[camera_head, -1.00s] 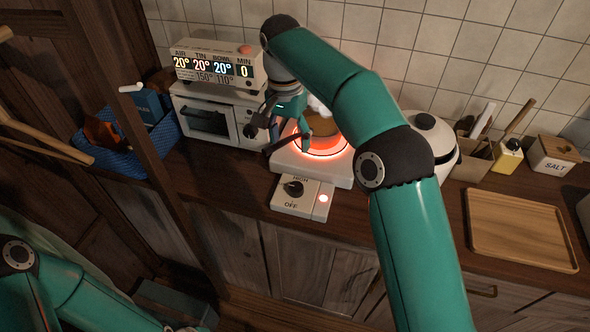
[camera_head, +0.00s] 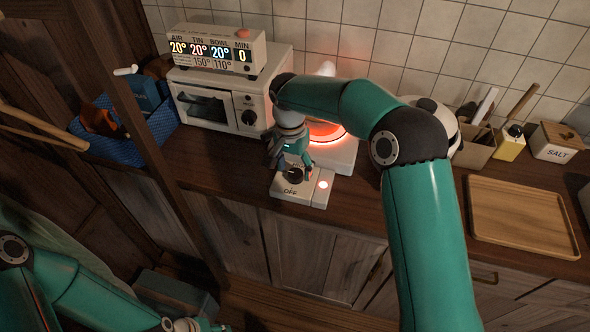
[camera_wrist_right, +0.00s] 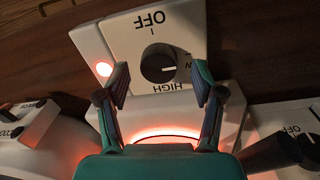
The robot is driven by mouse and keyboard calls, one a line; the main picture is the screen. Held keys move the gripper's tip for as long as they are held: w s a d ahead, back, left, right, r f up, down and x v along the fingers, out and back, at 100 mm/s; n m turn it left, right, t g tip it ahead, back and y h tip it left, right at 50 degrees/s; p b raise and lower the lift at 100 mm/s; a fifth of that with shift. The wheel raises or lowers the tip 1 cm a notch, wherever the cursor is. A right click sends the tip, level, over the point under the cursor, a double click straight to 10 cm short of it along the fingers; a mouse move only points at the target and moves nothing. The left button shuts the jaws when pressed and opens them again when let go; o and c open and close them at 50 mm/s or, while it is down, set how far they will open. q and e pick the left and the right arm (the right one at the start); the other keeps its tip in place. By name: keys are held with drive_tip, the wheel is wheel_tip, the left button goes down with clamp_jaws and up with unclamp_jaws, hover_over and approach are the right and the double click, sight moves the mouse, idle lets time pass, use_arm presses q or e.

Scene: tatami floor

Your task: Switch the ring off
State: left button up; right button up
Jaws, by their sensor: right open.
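The ring (camera_head: 325,132) glows orange-red on its white hot plate, partly hidden behind my right arm. Its control box (camera_head: 313,199) in front carries a dark round knob (camera_wrist_right: 160,64), and the red lamp (camera_head: 323,184) is lit. In the wrist view OFF is at the top of the dial and HIGH at the bottom. A light mark shows on the knob's right side, near a partly hidden label. My right gripper (camera_head: 292,170) points down at the knob, open; in the wrist view its fingertips (camera_wrist_right: 162,84) are on either side, apart from it. My left gripper (camera_head: 203,325) is cut off at the bottom edge.
A white oven (camera_head: 210,100) with a display box (camera_head: 215,50) on top stands left of the ring. A white lidded pot (camera_head: 440,115) and a wooden tray (camera_head: 522,215) are to the right. A blue basket (camera_head: 125,150) is at the left. The counter front is clear.

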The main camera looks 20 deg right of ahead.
drive_tip(key=shift+f, duration=0.7)
drive_tip(key=c, duration=1.1)
drive_tip(key=shift+c, duration=0.2)
